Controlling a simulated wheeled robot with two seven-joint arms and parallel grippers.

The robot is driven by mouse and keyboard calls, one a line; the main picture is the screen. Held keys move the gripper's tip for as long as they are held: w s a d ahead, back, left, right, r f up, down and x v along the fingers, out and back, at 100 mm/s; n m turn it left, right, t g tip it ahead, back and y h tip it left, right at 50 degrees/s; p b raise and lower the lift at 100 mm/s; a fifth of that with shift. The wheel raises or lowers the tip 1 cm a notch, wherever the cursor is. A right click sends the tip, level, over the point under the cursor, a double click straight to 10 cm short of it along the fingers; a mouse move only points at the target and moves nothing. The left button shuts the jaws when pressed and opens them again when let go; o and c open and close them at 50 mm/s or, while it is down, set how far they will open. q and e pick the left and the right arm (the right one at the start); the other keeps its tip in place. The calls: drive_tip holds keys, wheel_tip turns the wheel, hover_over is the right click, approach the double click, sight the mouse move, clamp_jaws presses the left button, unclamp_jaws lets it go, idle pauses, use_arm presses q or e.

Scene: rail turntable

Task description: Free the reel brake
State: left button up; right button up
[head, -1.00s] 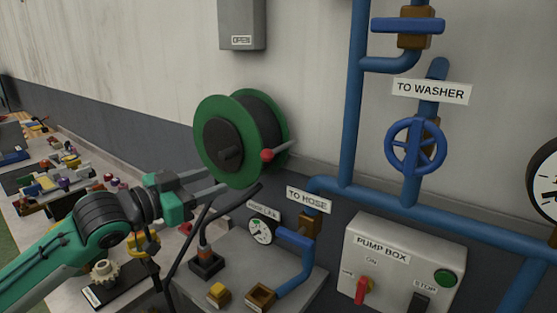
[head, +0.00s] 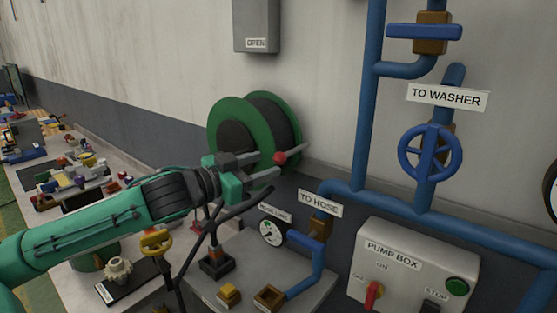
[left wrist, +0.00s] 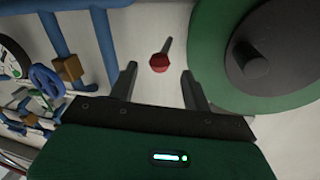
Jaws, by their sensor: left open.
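The green reel (head: 228,112) with a dark drum is mounted on the wall. Its brake lever ends in a red knob (head: 280,158) at the reel's lower right. My left gripper (head: 276,166) is open, its fingers reaching toward the red knob. In the left wrist view the red knob (left wrist: 159,62) lies ahead, between the lines of the two open fingers (left wrist: 158,78). The knob looks slightly beyond the fingertips, and I see no finger touching it. The reel (left wrist: 228,75) fills the right of that view. My right gripper is not in view.
Blue pipes (head: 367,100) with a blue handwheel (head: 430,153) run along the wall to the right. The pump box (head: 415,265) is at the lower right. A bench (head: 270,265) below my arm holds a gauge (head: 272,232) and small parts.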

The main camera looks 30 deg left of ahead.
sight(279, 160)
use_arm(q)
drive_tip(key=shift+p+x, duration=0.4)
drive_tip(key=shift+x, duration=0.4)
drive_tip(key=shift+w+d+r, duration=0.1)
drive_tip(key=shift+w+d, duration=0.1)
drive_tip(key=shift+w, duration=0.35)
drive_tip(key=shift+p+x, duration=1.3)
clamp_jaws()
